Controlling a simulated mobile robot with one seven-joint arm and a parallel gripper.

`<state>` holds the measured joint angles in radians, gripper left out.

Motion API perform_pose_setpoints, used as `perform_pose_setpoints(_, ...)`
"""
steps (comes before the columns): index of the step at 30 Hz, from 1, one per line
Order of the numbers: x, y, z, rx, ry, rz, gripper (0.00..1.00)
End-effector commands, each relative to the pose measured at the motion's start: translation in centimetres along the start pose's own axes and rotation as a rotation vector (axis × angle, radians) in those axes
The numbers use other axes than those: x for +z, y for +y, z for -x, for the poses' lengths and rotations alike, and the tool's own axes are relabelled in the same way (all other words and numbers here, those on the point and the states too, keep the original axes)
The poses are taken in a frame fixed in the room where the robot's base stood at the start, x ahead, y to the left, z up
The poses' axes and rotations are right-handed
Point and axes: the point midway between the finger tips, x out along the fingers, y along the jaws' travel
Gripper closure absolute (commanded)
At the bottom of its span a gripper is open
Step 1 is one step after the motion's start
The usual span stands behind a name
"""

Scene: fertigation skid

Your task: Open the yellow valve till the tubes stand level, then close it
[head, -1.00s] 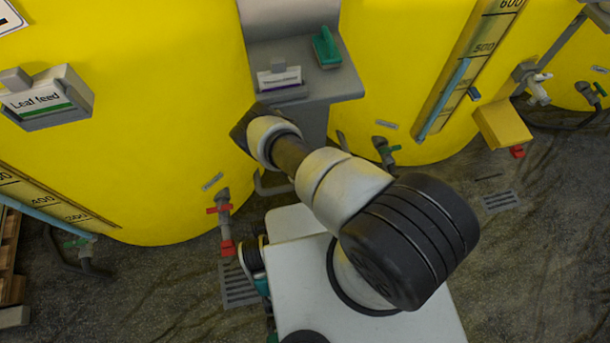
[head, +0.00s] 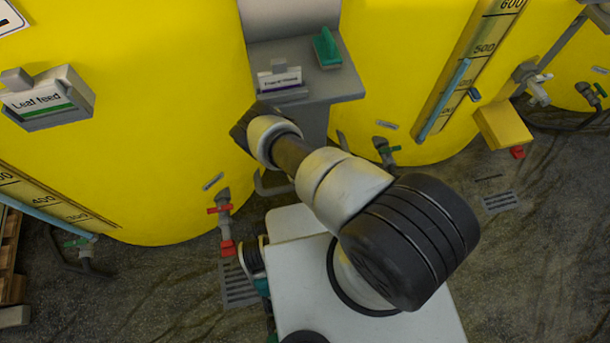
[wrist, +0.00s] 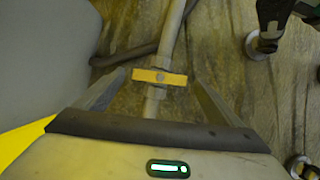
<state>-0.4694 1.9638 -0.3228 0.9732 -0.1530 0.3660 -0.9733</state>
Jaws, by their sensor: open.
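The yellow valve handle (wrist: 160,77) lies crosswise on a grey pipe (wrist: 172,30) in the wrist view. My gripper (wrist: 160,95) is open, with one finger on each side of the handle; I cannot tell whether either finger touches it. The handle and gripper do not show in the head view. The left tank's sight tube (head: 45,217) shows blue beside its scale, its upper end cut off by the frame edge. The right tank's sight tube (head: 443,101) shows blue up to a little below the 500 mark.
Two big yellow tanks (head: 130,150) stand either side of a grey stand (head: 310,82) bearing a label holder and a green-topped item. A red-handled valve (head: 219,209) and a green-handled valve (head: 386,149) sit low on the tanks. A floor grate (head: 238,286) lies near the left tank.

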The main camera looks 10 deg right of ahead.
Motion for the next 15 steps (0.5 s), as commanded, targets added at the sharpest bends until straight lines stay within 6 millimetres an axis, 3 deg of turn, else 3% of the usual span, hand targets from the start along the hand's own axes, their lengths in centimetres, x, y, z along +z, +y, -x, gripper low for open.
perform_pose_setpoints(5, 0.1, 0.1, 3.4, 0.002, 0.001, 0.001, 0.11)
perform_pose_setpoints(15, -7.8, 0.0, 5.7, 0.003, 0.002, 0.003, 0.11)
